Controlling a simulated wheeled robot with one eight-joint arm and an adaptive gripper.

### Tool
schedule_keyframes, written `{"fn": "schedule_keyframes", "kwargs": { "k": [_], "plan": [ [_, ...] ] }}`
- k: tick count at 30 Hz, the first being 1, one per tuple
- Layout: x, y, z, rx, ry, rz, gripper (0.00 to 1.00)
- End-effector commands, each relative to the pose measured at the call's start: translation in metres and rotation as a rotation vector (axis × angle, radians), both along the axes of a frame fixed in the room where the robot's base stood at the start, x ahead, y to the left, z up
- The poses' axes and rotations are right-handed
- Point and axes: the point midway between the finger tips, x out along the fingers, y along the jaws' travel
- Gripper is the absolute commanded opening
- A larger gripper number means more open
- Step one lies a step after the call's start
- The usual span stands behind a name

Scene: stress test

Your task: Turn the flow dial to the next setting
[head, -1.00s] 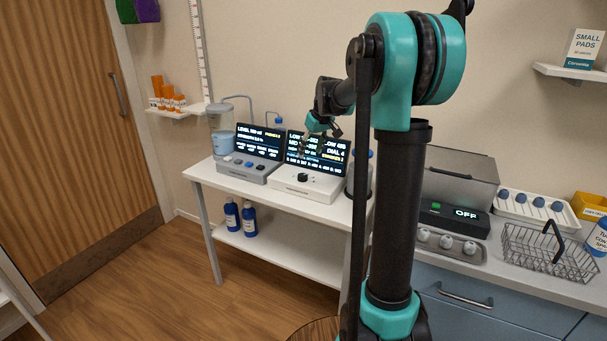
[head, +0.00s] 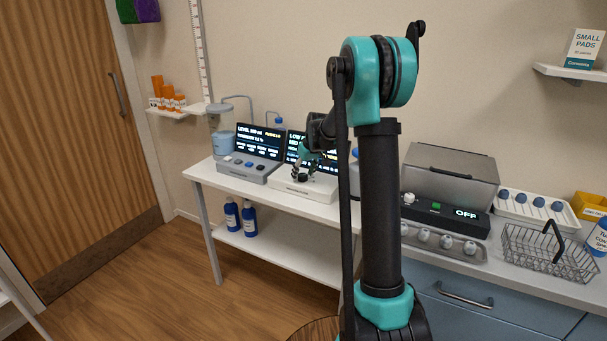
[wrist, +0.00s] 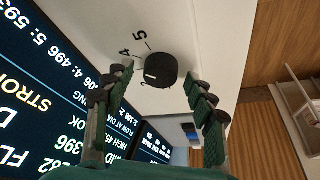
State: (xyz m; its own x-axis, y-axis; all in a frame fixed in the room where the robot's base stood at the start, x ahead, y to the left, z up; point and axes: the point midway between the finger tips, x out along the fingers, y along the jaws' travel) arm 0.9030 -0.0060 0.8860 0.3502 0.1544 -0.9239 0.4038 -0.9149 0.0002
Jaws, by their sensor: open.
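The flow dial is a round black knob (wrist: 160,70) on the pale top of a white box (head: 308,187). In the wrist view the printed numbers 4 and 5 show beside the knob. My gripper (wrist: 162,82) is open, with one finger on each side of the knob and gaps between. I cannot tell how far the fingertips are above it. In the head view my gripper (head: 302,172) hangs down at the box and partly covers the dial. A dark screen (wrist: 50,95) with white and yellow text stands behind the box, partly hidden by my arm in the head view.
A grey unit (head: 247,168) with buttons and its own screen stands to the left, beside a clear tank (head: 222,137). Blue bottles (head: 240,218) stand on the lower shelf. A counter to the right holds a metal box (head: 450,172) and a wire basket (head: 548,252).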

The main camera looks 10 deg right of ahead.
Motion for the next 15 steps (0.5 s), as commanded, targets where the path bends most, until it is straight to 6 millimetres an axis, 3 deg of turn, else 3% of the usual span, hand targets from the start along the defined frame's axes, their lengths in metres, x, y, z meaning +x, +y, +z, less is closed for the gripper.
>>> {"fn": "schedule_keyframes", "kwargs": {
  "k": [4, 15],
  "plan": [
    [-0.0001, 0.0001, 0.0002, 0.0, 0.0, 0.0, 0.53],
    [-0.0002, 0.0, 0.0004, 0.0, 0.0, 0.0, 0.07]
  ]
}}
